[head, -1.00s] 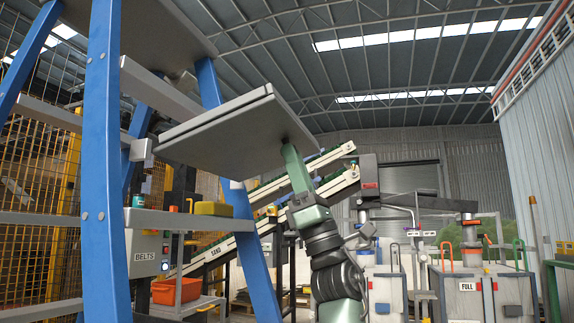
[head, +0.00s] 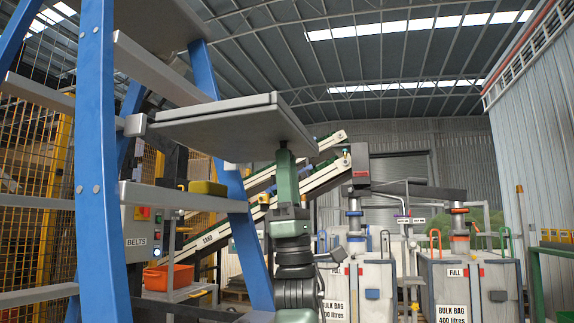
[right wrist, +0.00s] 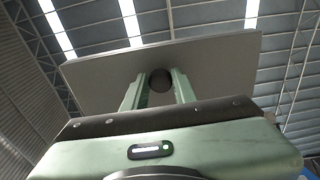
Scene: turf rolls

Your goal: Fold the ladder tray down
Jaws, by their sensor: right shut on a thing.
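The ladder tray (head: 225,122) is a flat grey panel jutting right from the blue ladder (head: 98,150) in the head view. It is hinged at its left end by a grey bracket and looks close to level. My right gripper (head: 284,150) is upright beneath the tray's right end. In the right wrist view the tray's underside (right wrist: 215,65) spans above the two green fingers. The gripper (right wrist: 160,85) is shut on a dark round knob (right wrist: 160,80) under the tray. My left gripper is not in view.
An orange bin (head: 168,277) and a belts control box stand behind the ladder. Sloping conveyors (head: 315,180) rise behind my right arm. White bulk bag units (head: 470,285) stand at right. Open air lies right of the tray.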

